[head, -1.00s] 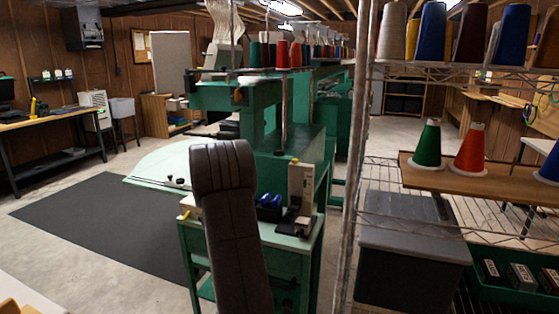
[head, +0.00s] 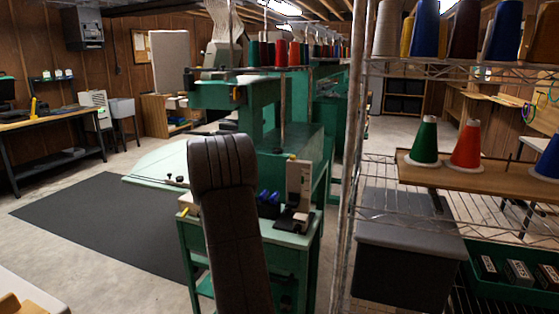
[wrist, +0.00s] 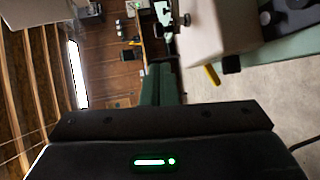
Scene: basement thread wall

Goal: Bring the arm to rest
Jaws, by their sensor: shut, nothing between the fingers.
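The dark upright part of my arm (head: 228,215) stands in the lower middle of the head view, in front of the green machine. Its far end bends over at the top. The dark body of my gripper (wrist: 160,122) spans the bottom of the wrist view, with a small green light on it. It is shut and holds nothing; the fingertips cannot be made out. The wrist view is rolled sideways, with the ceiling at the left.
A green machine (head: 305,150) stands close beyond my arm. A wire shelf rack (head: 345,190) is near at right, with thread cones such as a red cone (head: 466,146) and a grey bin (head: 405,235). A dark mat (head: 95,225) lies on open floor at left.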

